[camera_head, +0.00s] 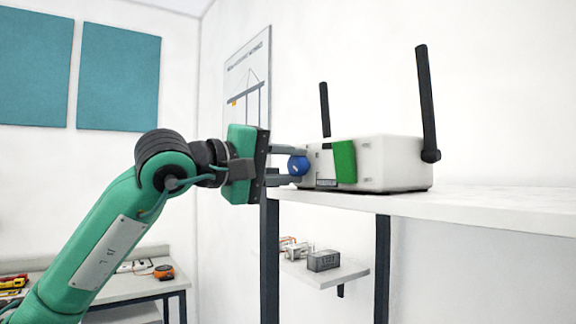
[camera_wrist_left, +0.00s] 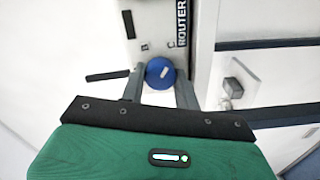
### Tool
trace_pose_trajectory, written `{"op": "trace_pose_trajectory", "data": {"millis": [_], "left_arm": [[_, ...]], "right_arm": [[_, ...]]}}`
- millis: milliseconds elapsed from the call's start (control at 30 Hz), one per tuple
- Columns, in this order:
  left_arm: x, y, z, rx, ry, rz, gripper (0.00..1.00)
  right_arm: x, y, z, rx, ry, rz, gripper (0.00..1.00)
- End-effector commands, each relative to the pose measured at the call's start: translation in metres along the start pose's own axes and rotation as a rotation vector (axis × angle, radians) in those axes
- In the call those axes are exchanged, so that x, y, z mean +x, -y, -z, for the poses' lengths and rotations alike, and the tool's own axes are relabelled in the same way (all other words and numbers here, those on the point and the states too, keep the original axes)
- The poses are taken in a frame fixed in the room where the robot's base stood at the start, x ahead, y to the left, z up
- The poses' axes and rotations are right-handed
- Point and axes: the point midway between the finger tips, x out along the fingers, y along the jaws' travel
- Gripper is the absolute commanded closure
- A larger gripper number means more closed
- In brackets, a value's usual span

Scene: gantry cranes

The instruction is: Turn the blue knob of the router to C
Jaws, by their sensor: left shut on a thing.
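The white router (camera_head: 385,162) stands on a white shelf, with two black antennas and a green panel on its front. Its blue knob (camera_head: 297,165) sits on the front face at the left. My left gripper (camera_head: 289,166) reaches in from the left and is shut on the blue knob, one finger on each side. In the left wrist view the blue knob (camera_wrist_left: 160,73) sits between the fingers of my left gripper (camera_wrist_left: 161,80). It has a white mark pointing up and to the right. The letters C and B and the word ROUTER show beside it. My right gripper is not in view.
The white shelf (camera_head: 480,203) has dark legs. A lower shelf (camera_head: 335,275) holds a grey box (camera_head: 323,261) and small items. A side table (camera_head: 140,284) with tools stands at the lower left. The shelf right of the router is clear.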

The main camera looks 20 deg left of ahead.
Motion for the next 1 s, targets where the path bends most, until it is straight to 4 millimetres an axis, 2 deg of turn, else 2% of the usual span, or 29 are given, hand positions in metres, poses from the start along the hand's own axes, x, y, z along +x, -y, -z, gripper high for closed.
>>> {"op": "trace_pose_trajectory", "data": {"millis": [67,100,167,200,467,567,667,1000], "left_arm": [[0.000,0.001,0.000,0.000,0.001,0.002,0.91],[0.000,0.001,0.000,0.000,0.001,0.001,0.61],[0.000,0.001,0.000,0.000,0.001,0.001,0.49],[0.000,0.001,0.000,0.000,0.001,0.001,0.47],[-0.001,0.001,0.000,0.000,0.000,0.001,0.47],[-0.007,0.001,0.000,0.000,-0.001,-0.001,0.47],[-0.021,0.002,0.000,0.000,-0.002,-0.001,0.47],[-0.097,0.003,0.000,0.000,-0.003,0.000,0.47]], "right_arm": [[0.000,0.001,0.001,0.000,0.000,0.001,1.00],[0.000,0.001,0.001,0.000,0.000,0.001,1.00],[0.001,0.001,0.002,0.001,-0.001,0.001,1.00],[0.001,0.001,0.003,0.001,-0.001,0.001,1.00],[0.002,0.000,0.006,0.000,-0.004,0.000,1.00],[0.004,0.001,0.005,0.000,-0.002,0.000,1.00],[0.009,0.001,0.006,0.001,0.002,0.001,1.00],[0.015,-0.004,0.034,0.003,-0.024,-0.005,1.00]]}}
